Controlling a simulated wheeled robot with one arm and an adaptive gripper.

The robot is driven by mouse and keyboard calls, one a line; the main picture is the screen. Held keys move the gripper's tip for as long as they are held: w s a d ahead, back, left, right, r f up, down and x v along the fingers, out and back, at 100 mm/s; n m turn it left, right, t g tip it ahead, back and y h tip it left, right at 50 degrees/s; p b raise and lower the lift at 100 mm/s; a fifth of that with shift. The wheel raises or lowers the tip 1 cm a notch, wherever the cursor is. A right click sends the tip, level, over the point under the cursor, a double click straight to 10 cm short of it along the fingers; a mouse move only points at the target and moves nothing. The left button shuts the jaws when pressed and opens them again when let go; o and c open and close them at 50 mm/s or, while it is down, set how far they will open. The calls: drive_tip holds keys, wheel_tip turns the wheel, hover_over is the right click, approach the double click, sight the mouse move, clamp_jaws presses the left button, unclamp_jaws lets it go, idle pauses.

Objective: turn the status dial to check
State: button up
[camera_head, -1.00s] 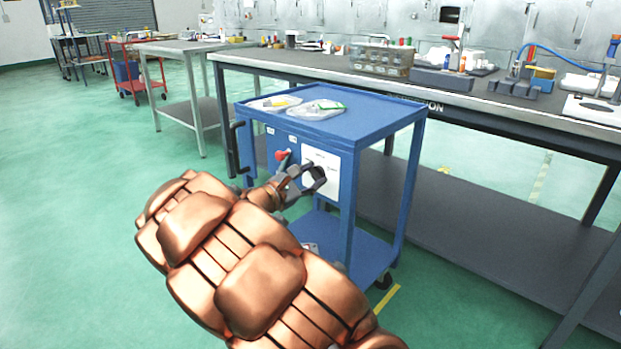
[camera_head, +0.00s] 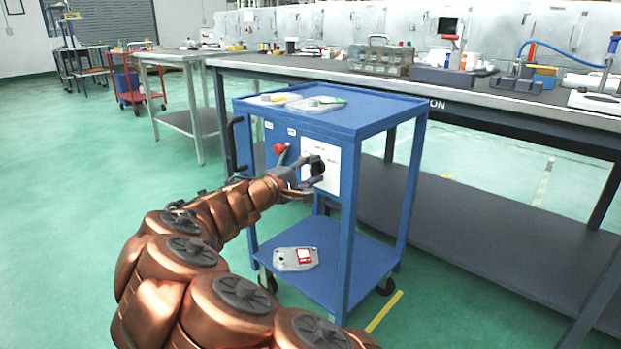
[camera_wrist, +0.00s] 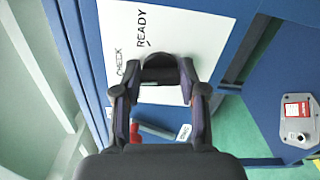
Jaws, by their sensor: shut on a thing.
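The black status dial (camera_head: 317,163) sits on a white plate (camera_head: 334,178) on the front of a blue cart (camera_head: 350,122). In the wrist view the dial (camera_wrist: 160,66) lies between my fingertips, and the plate (camera_wrist: 190,35) carries the words CHECK and READY. My gripper (camera_head: 311,178) reaches the dial from the left in the head view. In the wrist view my gripper (camera_wrist: 160,82) is shut on the dial, one finger on each side. I cannot clearly tell which word the dial points to.
A lever with a red knob (camera_head: 280,149) is left of the plate, close to my gripper. The cart has a black handle (camera_head: 233,145), trays (camera_head: 318,103) on top and a grey casting (camera_head: 296,259) below. A long workbench (camera_head: 480,95) stands behind. Green floor is open at left.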

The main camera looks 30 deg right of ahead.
drive_tip(key=shift+s+d+f+m+b, duration=0.15)
drive_tip(key=shift+m+b, duration=0.3)
drive_tip(key=shift+m, duration=0.45)
drive_tip(key=o, duration=1.1)
drive_tip(key=shift+o, duration=0.2)
drive_tip(key=shift+a, duration=0.2)
drive_tip(key=v, duration=1.1)
drive_tip(key=shift+a, duration=0.4)
